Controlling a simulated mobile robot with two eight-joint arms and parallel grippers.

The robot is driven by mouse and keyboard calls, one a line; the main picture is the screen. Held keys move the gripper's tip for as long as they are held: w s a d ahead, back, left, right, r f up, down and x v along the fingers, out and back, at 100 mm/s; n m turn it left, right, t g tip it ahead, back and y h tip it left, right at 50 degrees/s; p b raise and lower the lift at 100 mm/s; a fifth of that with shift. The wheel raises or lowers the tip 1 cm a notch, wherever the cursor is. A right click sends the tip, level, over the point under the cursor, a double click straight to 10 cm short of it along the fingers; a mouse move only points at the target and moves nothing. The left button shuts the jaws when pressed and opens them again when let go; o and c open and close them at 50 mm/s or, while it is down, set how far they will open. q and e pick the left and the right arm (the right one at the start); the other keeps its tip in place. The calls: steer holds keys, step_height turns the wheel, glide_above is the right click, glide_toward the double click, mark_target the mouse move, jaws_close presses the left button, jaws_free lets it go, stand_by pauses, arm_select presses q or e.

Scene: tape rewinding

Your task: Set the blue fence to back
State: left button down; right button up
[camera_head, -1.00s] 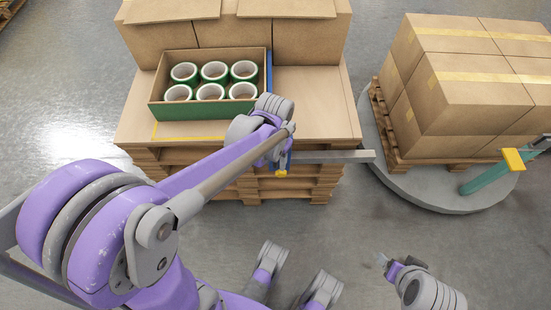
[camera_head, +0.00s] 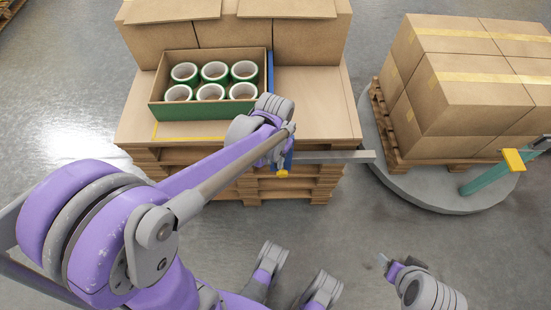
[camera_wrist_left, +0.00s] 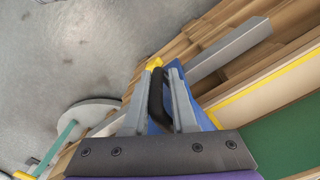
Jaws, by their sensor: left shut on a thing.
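The blue fence (camera_head: 270,72) shows as a narrow upright strip along the right side of the open carton in the head view. My arm hides its middle. It also shows in the left wrist view (camera_wrist_left: 203,115) behind my fingers. My left gripper (camera_wrist_left: 160,97) is shut on a black handle (camera_wrist_left: 156,92) with a yellow end (camera_wrist_left: 154,63), in front of the fence. In the head view the yellow end (camera_head: 281,173) shows at the pallet's front edge. My right gripper (camera_head: 388,264) is low at the right, over the floor, away from the fence; its jaws are too small to judge.
A grey metal bar (camera_head: 335,156) runs along the pallet's front and sticks out to the right. The open carton (camera_head: 205,112) holds several green tape rolls. Closed cartons stand behind it. A loaded pallet stands on a round turntable (camera_head: 440,197) at the right.

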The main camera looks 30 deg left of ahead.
stand_by(0.8)
arm_select(q)
steer(key=w+d, duration=0.7)
steer(key=d, duration=0.4)
steer(key=w+d, duration=0.7)
steer(key=d, duration=0.5)
steer(key=shift+p, duration=0.35)
steer(key=shift+d, duration=0.1)
steer(key=c, duration=0.8)
jaws_free()
steer(key=shift+c, duration=0.2)
step_height(320, 180, up, 11)
steer(key=p, duration=0.2)
steer(key=shift+f, duration=0.1)
